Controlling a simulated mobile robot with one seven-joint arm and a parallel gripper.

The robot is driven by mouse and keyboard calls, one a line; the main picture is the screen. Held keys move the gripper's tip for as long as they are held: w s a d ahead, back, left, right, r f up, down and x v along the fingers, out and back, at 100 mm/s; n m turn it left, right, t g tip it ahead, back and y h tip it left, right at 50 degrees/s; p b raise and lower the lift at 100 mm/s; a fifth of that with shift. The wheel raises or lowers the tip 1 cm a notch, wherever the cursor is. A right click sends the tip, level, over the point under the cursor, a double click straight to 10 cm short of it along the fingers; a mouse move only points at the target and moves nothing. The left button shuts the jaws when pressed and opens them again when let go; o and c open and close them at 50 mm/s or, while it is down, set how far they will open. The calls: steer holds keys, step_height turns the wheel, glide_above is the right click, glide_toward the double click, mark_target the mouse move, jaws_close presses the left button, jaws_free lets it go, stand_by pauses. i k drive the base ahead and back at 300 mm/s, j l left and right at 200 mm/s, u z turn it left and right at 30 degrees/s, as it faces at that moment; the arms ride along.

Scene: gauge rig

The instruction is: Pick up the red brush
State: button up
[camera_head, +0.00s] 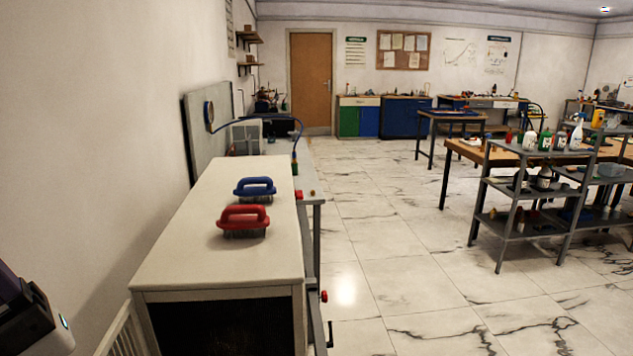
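The red brush (243,217) sits on the pale top of a cabinet (205,264), near its right edge, with its handle on top and dark bristles under it. A blue brush (255,187) of the same shape sits just behind it, a small gap apart. A dark part of my own body (34,322) shows at the lower left edge. My gripper's fingers cannot be made out in this view.
A grey shelf rack (517,210) with bottles stands at the right beside a wooden-topped table (468,150). A red knob (323,297) sticks out from the cabinet's right side. The marble floor (370,230) between is clear. A wall runs along the left.

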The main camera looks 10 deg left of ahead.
mark_target(227, 223)
steer(key=i+l, duration=0.1)
steer(key=l, duration=0.4)
steer(key=i+l, duration=0.15)
steer(key=l, duration=0.3)
steer(key=i+l, duration=0.1)
steer(key=l, duration=0.4)
steer(key=i+l, duration=0.15)
steer(key=l, duration=0.3)
steer(key=i+l+u, duration=0.1)
steer(key=l, duration=0.4)
steer(key=l+u, duration=0.1)
steer(key=u, duration=1.05)
steer(key=i+u, duration=0.2)
steer(key=u, duration=0.25)
steer(key=i, duration=0.8)
